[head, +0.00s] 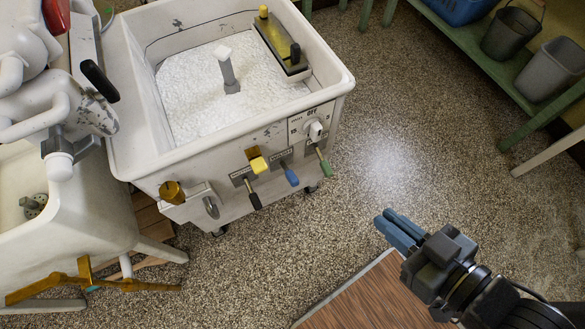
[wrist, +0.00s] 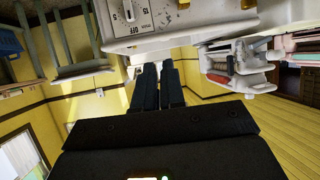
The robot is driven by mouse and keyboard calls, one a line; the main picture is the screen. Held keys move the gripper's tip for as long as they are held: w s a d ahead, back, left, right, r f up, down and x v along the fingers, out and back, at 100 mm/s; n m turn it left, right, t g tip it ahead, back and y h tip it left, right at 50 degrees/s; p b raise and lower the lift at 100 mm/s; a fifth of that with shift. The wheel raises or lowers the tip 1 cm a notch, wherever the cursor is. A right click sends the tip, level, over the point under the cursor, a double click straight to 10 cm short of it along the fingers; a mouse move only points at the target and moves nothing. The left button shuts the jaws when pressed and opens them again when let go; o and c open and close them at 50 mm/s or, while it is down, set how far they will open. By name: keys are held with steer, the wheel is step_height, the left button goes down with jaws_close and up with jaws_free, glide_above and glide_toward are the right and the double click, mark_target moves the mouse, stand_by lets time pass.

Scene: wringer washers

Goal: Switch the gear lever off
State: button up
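The white washer (head: 225,165) stands at the centre left of the head view. Its front has several levers: a black-tipped one (head: 253,199), a yellow-tipped one (head: 259,165), a blue-tipped one (head: 291,177) and a green-tipped one (head: 324,167). Their labels are too small to read, so I cannot tell which is the gear lever. A white dial (head: 316,130) marked OFF sits above the green lever; it also shows in the wrist view (wrist: 128,11). My gripper (head: 384,219) is right of and in front of the washer, apart from it. Its fingers are close together, nothing between them.
The tub holds white suds around a grey agitator (head: 228,70). A green shelf (head: 490,70) with buckets (head: 551,70) is at upper right. The speckled floor (head: 370,120) between is clear.

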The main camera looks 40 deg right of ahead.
steer(key=w+f+g, duration=0.1)
steer(key=w+f, duration=0.1)
steer(key=f, duration=0.1)
steer(key=w+f+g, duration=0.1)
steer(key=w+f, duration=0.3)
steer(key=f, duration=0.1)
steer(key=shift+w+f+g, duration=0.35)
steer(key=shift+g, duration=0.05)
jaws_close()
steer(key=w+f+m+g+p, duration=0.1)
steer(key=w+f+g, duration=0.45)
steer(key=w, duration=0.65)
steer(key=w+r+g, duration=0.2)
steer(key=w+g, duration=0.1)
steer(key=w, duration=0.4)
steer(key=shift+w+a+r, duration=0.15)
steer(key=shift+a+r, duration=0.15)
steer(key=shift+r, duration=0.05)
glide_above(292, 175)
steer(key=f, duration=0.9)
steer(key=shift+w+f, duration=0.2)
steer(key=shift+w, duration=0.1)
steer(key=f, duration=0.1)
steer(key=s+f, duration=0.1)
steer(key=f, duration=0.1)
steer(key=shift+f, duration=0.15)
steer(key=shift+s+f, duration=0.1)
steer(key=shift+f, duration=0.4)
